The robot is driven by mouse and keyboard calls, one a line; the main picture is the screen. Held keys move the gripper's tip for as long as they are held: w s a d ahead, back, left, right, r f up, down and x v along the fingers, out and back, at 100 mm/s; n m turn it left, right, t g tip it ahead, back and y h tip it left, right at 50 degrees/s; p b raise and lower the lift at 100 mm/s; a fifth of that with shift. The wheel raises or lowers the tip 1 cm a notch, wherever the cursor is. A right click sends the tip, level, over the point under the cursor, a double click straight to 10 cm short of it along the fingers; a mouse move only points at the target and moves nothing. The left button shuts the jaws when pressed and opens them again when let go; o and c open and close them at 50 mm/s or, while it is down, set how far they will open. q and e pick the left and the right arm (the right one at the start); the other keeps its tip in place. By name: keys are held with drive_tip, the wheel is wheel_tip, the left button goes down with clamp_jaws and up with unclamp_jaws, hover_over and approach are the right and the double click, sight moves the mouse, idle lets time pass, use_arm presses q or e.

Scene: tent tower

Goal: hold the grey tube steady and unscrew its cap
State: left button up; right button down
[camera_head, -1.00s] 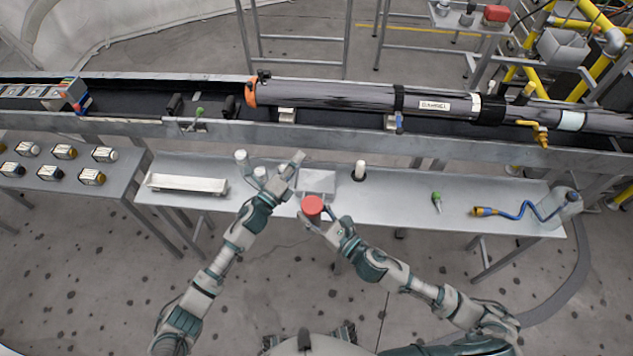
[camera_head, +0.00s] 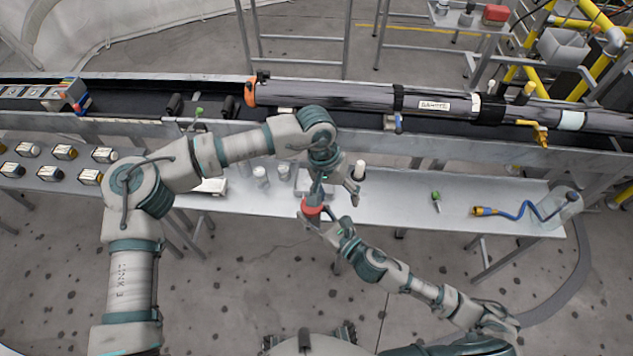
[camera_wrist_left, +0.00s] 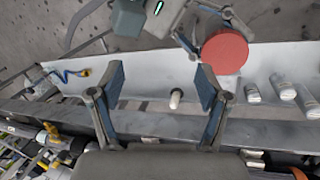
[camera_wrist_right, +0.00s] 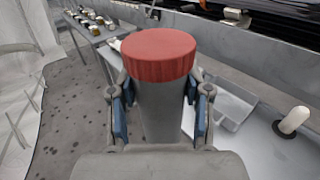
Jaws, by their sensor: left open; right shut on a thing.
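The grey tube (camera_wrist_right: 160,112) stands upright between the fingers of my right gripper (camera_wrist_right: 160,115), which is shut on it. Its ribbed red cap (camera_wrist_right: 160,55) is on top, clear of the fingers. In the head view the cap (camera_head: 312,210) shows at the bench's front edge, partly covered by my left gripper (camera_head: 337,192). My left gripper (camera_wrist_left: 160,75) is open and empty. In the left wrist view the cap (camera_wrist_left: 225,52) lies beside the right-hand finger, outside the gap between the fingers.
A white-topped peg (camera_head: 360,170) stands on the metal bench (camera_head: 405,195), behind the tube. White cylinders (camera_head: 261,177) and a tray (camera_head: 212,187) are to the left. A green-topped item (camera_head: 436,200) and a blue hose (camera_head: 515,212) lie right. A conveyor with a long dark cylinder (camera_head: 330,93) runs behind.

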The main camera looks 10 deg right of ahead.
sight(312, 217)
use_arm(q)
drive_tip(key=a+y, duration=0.1)
drive_tip(key=w+a+r+m+t, duration=0.1)
drive_tip(key=a, duration=0.1)
drive_tip(key=w+a+y, duration=0.1)
drive_tip(key=shift+w+a+r+m+t+y, duration=0.25)
drive_tip(key=shift+m+t+y, duration=0.05)
drive_tip(key=shift+t, duration=0.1)
drive_tip(key=shift+w+a+f, duration=0.1)
drive_tip(key=shift+a+f, duration=0.05)
drive_tip(key=shift+f, duration=0.1)
wheel_tip(312, 217, down, 7)
drive_tip(key=shift+f, duration=0.15)
